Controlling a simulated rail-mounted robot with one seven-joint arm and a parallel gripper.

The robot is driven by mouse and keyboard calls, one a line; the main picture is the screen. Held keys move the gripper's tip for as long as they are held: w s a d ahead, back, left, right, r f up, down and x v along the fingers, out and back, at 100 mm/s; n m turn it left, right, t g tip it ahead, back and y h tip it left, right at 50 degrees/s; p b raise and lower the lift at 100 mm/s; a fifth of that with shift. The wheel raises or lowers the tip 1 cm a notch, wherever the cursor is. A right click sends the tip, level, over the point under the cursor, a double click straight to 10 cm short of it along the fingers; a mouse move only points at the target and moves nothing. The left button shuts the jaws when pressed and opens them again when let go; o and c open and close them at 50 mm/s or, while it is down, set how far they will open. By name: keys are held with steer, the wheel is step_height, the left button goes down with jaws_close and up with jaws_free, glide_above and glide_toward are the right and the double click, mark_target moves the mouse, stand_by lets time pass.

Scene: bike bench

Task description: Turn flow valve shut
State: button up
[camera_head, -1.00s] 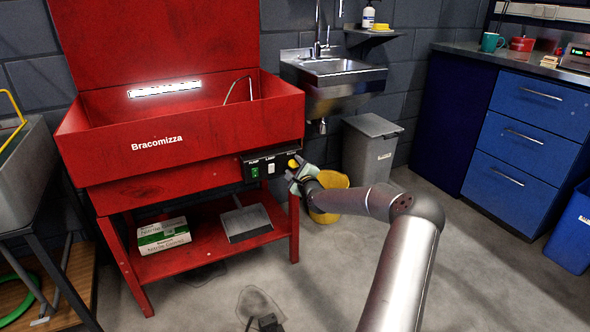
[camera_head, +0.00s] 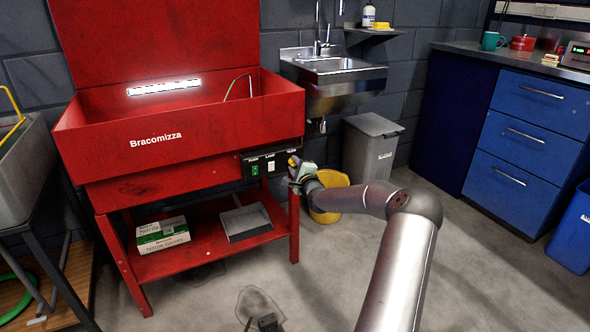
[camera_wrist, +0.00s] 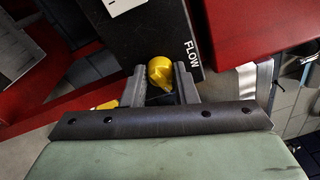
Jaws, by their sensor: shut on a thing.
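The yellow flow valve knob (camera_wrist: 160,72) sits on the black control panel (camera_wrist: 150,30) beside the printed word FLOW in the wrist view. My gripper (camera_wrist: 160,85) has one finger on each side of the knob and is shut on it. In the head view my gripper (camera_head: 297,173) is at the right end of the panel (camera_head: 270,163) on the front of the red parts washer (camera_head: 185,150). The knob shows there only as a small yellow spot (camera_head: 293,161), partly hidden by my gripper.
A yellow bucket (camera_head: 330,205) stands just behind and below my gripper. A grey bin (camera_head: 370,150) and a steel sink (camera_head: 335,75) are behind it. A box (camera_head: 162,234) and a dustpan-like tray (camera_head: 245,222) lie on the washer's lower shelf.

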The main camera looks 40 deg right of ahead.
steer(key=shift+d+f+n+t+y+b, duration=0.2)
steer(key=shift+n+b, duration=0.6)
steer(key=shift+n, duration=1.9)
steer(key=shift+a+r+n+t+y+b, duration=0.1)
steer(key=shift+n+t+y+b, duration=0.45)
steer(key=shift+n, duration=2.15)
steer(key=shift+d+f+n+g+y+b, duration=0.15)
steer(key=shift+n+b, duration=0.85)
steer(key=shift+n, duration=1.7)
steer(key=o, duration=1)
steer(key=shift+s, duration=0.15)
steer(key=s+a+p, duration=0.1)
steer(key=s+p, duration=0.1)
steer(key=s, duration=0.6)
steer(key=s+a+f+p, duration=0.1)
steer(key=s+a+p, duration=0.1)
steer(key=s, duration=0.7)
steer(key=shift+f+p, duration=0.3)
steer(key=shift+p, duration=0.05)
